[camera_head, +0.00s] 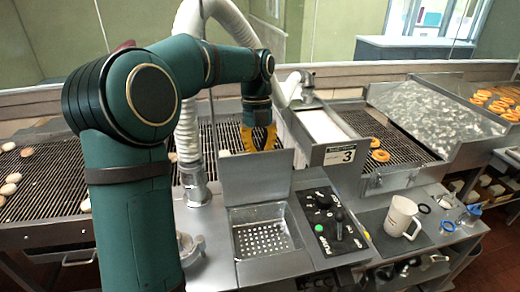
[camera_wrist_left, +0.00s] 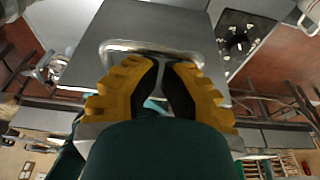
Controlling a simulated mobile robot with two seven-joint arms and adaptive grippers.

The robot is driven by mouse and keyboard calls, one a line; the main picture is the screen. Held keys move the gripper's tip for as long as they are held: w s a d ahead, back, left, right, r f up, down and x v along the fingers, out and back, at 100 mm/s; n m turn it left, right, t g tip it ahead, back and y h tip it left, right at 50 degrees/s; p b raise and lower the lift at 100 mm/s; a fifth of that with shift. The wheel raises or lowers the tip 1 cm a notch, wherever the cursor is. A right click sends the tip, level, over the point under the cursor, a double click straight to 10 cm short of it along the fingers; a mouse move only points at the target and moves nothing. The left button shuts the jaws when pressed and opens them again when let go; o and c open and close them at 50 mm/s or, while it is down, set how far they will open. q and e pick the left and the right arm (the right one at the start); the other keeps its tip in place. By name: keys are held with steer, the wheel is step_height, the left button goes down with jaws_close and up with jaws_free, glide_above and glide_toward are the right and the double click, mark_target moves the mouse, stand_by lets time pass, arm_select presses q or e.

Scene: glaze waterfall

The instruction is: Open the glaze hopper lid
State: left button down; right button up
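The glaze hopper (camera_head: 236,246) is a square metal well with a perforated basket in it, set in the counter. Its grey lid (camera_head: 256,180) stands raised, roughly upright, at the hopper's back edge, and the well is uncovered. My left gripper (camera_head: 260,138), with yellow fingers, is behind the lid near its top edge. In the left wrist view the fingers (camera_wrist_left: 162,68) are close together with a narrow dark gap, and no held object shows. A grey plate with a silver rounded loop (camera_wrist_left: 128,46) lies just beyond the fingertips; contact cannot be told. My right gripper is out of view.
A control panel (camera_head: 330,222) with knobs and a green button is right of the hopper. A white mug (camera_head: 401,216) stands farther right. A white hose (camera_head: 188,130) and the conveyor grate (camera_head: 45,190) lie behind and left.

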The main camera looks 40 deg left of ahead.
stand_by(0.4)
arm_select(q)
steer(key=v, duration=1.2)
